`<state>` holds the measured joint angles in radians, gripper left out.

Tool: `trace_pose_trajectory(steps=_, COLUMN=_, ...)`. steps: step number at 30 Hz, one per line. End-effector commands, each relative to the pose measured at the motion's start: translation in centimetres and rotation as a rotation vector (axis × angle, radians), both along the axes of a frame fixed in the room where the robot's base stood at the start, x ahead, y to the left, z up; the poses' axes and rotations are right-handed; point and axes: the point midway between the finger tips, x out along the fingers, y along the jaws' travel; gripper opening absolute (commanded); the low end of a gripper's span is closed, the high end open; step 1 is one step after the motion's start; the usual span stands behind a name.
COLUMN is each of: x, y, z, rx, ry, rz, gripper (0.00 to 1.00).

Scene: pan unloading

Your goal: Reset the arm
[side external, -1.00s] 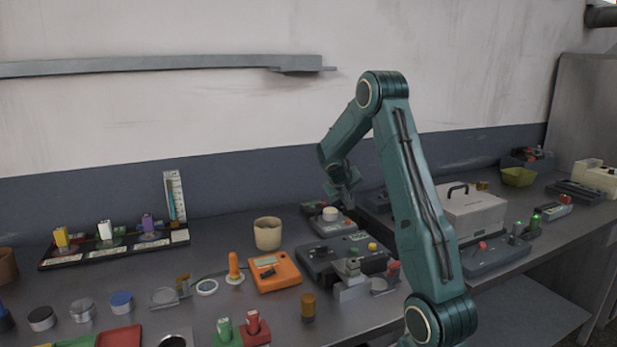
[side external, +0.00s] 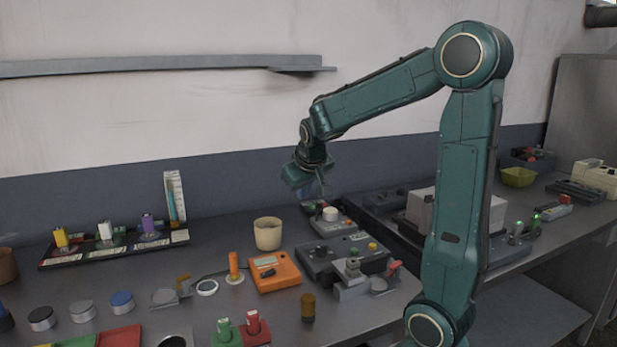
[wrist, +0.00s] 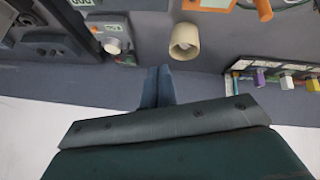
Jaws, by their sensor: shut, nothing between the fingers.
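My gripper (side external: 322,187) hangs in the air above the back of the bench, pointing downward, behind and to the right of the beige cup (side external: 268,233) in the side view. In the wrist view its blue-grey fingers (wrist: 158,86) are together with nothing between them. The beige cup also shows in the wrist view (wrist: 184,42), just beyond the fingertips and apart from them. My raised arm hides part of the white box (side external: 421,211).
A grey device with a white knob (side external: 331,214) sits below my gripper. An orange meter (side external: 274,274) and a control box (side external: 340,257) are in front. A rack of coloured pieces (side external: 112,247) stands left. A wall shelf (side external: 160,66) is above left.

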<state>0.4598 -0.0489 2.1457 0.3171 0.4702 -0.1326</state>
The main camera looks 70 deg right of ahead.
Motion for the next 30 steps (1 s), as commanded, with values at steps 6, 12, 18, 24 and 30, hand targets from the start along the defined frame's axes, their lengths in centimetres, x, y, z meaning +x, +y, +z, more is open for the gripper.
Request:
trace_pose_trajectory(steps=6, x=-1.5, y=7.2, z=1.6, rx=0.068, ry=-0.026, rz=0.137, gripper=0.0)
trace_pose_trajectory(steps=12, x=-4.1, y=13.0, z=2.3, rx=0.128, ry=-0.034, rz=0.263, gripper=0.0)
trace_pose_trajectory(steps=18, x=-7.5, y=18.0, z=2.4, rx=0.181, ry=-0.028, rz=0.393, gripper=0.0)
trace_pose_trajectory(steps=24, x=-11.2, y=21.9, z=1.8, rx=0.222, ry=-0.012, rz=0.516, gripper=0.0)
trace_pose_trajectory(steps=30, x=-13.6, y=23.8, z=1.3, rx=0.243, ry=0.003, rz=0.593, gripper=0.0)
